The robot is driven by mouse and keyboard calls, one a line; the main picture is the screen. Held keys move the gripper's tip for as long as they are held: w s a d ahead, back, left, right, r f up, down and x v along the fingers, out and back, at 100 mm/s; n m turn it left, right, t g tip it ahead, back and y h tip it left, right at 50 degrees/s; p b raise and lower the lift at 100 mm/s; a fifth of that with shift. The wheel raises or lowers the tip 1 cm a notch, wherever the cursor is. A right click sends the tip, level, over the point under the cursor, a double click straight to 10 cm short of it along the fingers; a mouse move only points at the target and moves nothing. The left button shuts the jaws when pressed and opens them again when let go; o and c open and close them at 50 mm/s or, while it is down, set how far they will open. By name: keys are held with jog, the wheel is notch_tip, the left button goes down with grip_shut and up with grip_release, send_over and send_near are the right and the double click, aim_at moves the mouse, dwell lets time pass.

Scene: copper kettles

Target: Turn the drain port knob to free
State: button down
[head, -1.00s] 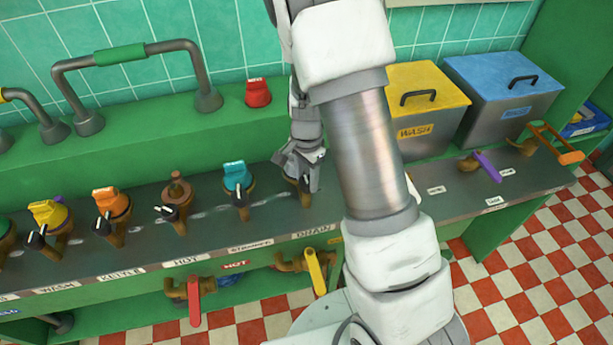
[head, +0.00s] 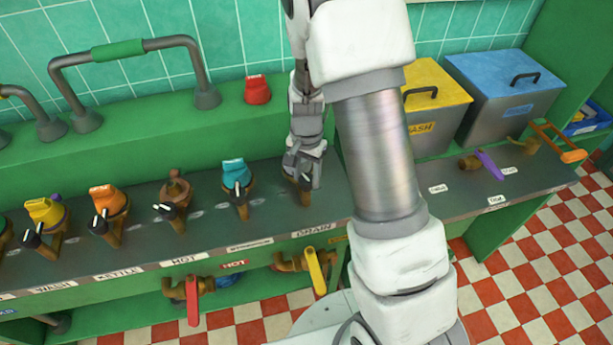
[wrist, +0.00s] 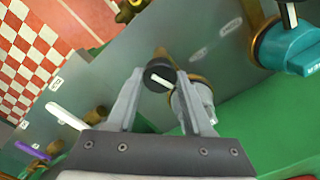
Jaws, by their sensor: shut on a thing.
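The drain port knob is small, round and black with a white pointer line. It shows in the wrist view (wrist: 160,76) between my fingertips. My gripper (wrist: 158,84) is shut on it, one finger on each side. In the head view my gripper (head: 303,172) reaches down to the port above the DRAIN label (head: 314,227). There my fingers mostly hide the knob, and only the port's brass pipe (head: 306,197) shows below. The white pointer lies slantwise in the wrist view. Any marks around the knob cannot be read.
A teal-capped port (head: 236,174) stands just left of my gripper, with orange and yellow ones further left. A yellow lever (head: 315,270) and a red lever (head: 192,300) hang below the counter. Two lidded bins, yellow (head: 436,82) and blue (head: 503,67), stand to the right.

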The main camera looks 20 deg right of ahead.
aim_at(307, 178)
jog(key=n+b, duration=0.1)
jog(key=n, duration=0.5)
jog(key=shift+b, duration=0.4)
dwell(0.3)
jog(key=shift+c, duration=1.5)
grip_release()
notch_tip(307, 178, up, 18)
jog(key=p, duration=0.1)
jog(key=shift+f, duration=0.25)
jog(key=s+r+n+t, duration=0.1)
jog(key=s+r, duration=0.3)
jog(key=s, duration=0.6)
jog(key=s+r+n+t, duration=0.1)
jog(key=s+r+t, duration=0.3)
jog(key=s, duration=0.5)
jog(key=shift+s+r+n+t, duration=0.3)
jog(key=shift+s+r+n, duration=0.1)
jog(key=shift+r, duration=0.15)
